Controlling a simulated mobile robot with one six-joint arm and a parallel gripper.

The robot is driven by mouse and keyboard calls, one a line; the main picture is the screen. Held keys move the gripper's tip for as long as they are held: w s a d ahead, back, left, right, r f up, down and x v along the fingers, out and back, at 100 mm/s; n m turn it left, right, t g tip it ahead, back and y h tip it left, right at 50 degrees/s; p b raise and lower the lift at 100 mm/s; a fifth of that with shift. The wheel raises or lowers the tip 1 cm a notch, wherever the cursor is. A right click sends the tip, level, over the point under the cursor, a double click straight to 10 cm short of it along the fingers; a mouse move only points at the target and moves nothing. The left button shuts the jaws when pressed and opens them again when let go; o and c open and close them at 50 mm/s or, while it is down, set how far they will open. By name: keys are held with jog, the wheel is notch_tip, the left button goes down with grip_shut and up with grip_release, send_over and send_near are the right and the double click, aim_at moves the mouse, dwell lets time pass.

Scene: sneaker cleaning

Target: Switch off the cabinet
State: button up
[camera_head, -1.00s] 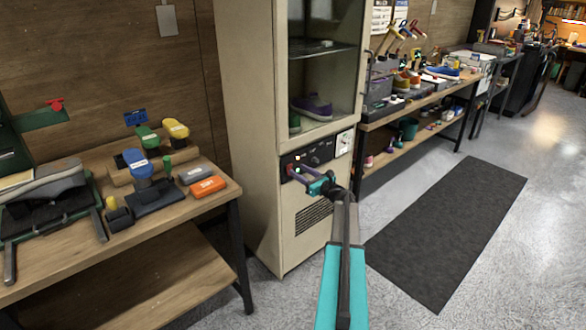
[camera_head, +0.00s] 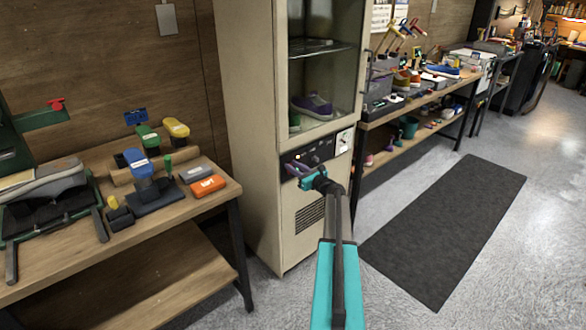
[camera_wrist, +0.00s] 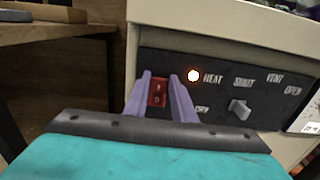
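The cabinet (camera_head: 255,110) is a tall cream unit with a glass door and a dark control panel (camera_head: 322,153) below it. In the wrist view the panel (camera_wrist: 215,72) carries a red rocker switch (camera_wrist: 157,93), a glowing round lamp (camera_wrist: 194,76) beside the word HEAT, and a pale knob (camera_wrist: 239,109) under SHUT. My gripper (camera_wrist: 161,82) has its two purple fingers apart, one on each side of the red switch. I cannot tell whether they touch it. In the head view my gripper (camera_head: 293,168) is at the panel's left end.
A wooden bench (camera_head: 150,225) with brushes and a shoe stands left of the cabinet. A long bench (camera_head: 440,95) with shoes stands to the right. A dark mat (camera_head: 450,230) lies on the open floor. Shoes (camera_head: 312,105) stand behind the glass.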

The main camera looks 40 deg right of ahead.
jog(key=shift+c, duration=0.5)
jog(key=shift+f+t+b, duration=0.3)
jog(key=shift+b, duration=0.85)
jog(key=t+b, duration=0.1)
jog(key=b, duration=0.2)
jog(key=t+b, duration=0.1)
jog(key=b, duration=0.2)
jog(key=f+t+b, duration=0.1)
jog(key=b, duration=0.3)
jog(key=shift+s, duration=0.25)
jog(key=shift+s+t+b, duration=0.1)
jog(key=shift+t+b, duration=0.4)
jog(key=shift+b, duration=0.05)
jog(key=shift+r, duration=0.1)
jog(key=o, duration=1.1)
jog(key=shift+c, duration=0.2)
jog(key=shift+s, duration=0.1)
jog(key=v, duration=1.3)
jog(key=shift+s+a, duration=0.2)
jog(key=shift+s, duration=0.1)
